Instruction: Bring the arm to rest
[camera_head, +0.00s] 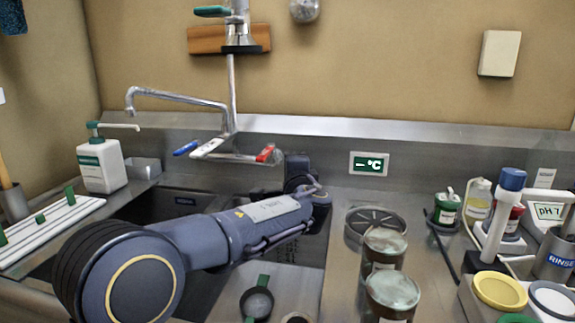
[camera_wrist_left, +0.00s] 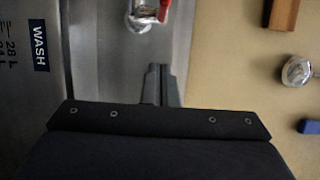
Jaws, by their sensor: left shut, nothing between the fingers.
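My left arm (camera_head: 225,235) comes in from the lower left and reaches over the sink to the back wall area. Its dark wrist end (camera_head: 297,170) is near the steel backsplash, right of the red tap lever (camera_head: 265,153). In the left wrist view my left gripper (camera_wrist_left: 158,72) is shut, its two fingers together with nothing between them. The fingertips cannot be made out in the head view. My right gripper is in neither view.
The tap (camera_head: 180,95) stands behind the sink, left of my wrist. Two brown jars with pale lids (camera_head: 384,243) (camera_head: 392,290) stand right of my arm. A soap bottle (camera_head: 101,165) is at left. Bottles and a pH meter (camera_head: 548,212) crowd the right.

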